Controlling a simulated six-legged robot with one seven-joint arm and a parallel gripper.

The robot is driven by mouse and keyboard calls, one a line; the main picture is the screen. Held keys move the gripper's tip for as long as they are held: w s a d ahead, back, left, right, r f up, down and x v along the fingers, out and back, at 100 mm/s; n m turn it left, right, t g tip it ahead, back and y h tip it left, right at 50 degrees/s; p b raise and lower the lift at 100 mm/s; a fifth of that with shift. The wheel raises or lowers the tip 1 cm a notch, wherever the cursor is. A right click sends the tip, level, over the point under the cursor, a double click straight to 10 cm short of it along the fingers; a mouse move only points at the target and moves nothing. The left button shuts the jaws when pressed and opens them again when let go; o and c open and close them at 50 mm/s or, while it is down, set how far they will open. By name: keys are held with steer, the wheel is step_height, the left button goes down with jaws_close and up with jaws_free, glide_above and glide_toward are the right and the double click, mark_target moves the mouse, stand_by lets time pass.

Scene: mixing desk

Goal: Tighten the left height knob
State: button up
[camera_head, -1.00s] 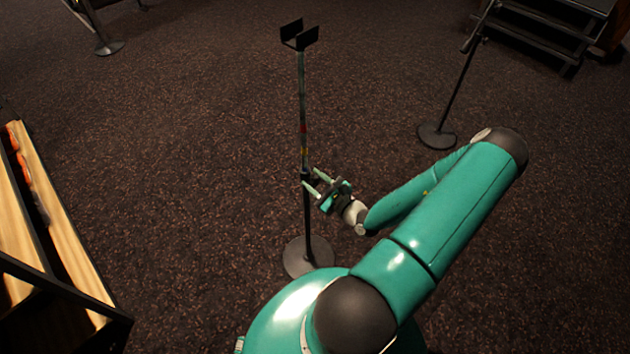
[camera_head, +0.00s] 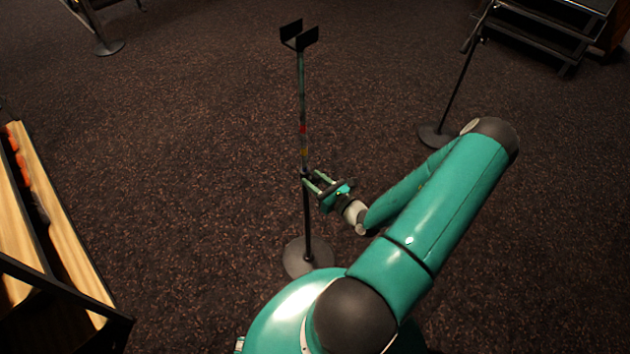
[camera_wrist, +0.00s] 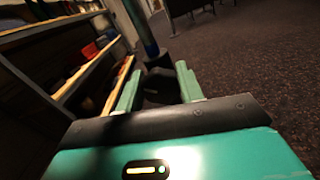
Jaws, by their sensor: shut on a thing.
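An upright stand with a forked black cradle (camera_head: 299,37) on top rises from a round base (camera_head: 307,257) in the head view. Its pole (camera_head: 302,105) has coloured bands above a dark collar at mid-height. In the wrist view the dark, blocky height knob (camera_wrist: 161,85) sits between my two pale green fingers, in front of the pole (camera_wrist: 141,28). My gripper (camera_head: 313,179) reaches the collar from the right and is shut on the knob. In the head view the fingers largely hide the knob.
A wooden shelf unit (camera_head: 62,225) stands at the left. Another stand (camera_head: 457,95) is at the right behind my arm, with dark steps (camera_head: 548,30) beyond it. A round stand base (camera_head: 110,47) is at the far left. Carpet around the middle stand is clear.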

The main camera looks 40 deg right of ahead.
steer(key=shift+m, duration=0.4)
steer(key=o, duration=1)
steer(key=shift+s, duration=0.1)
steer(key=s, duration=1.3)
steer(key=shift+s+d, duration=0.2)
steer(key=shift+s, duration=0.15)
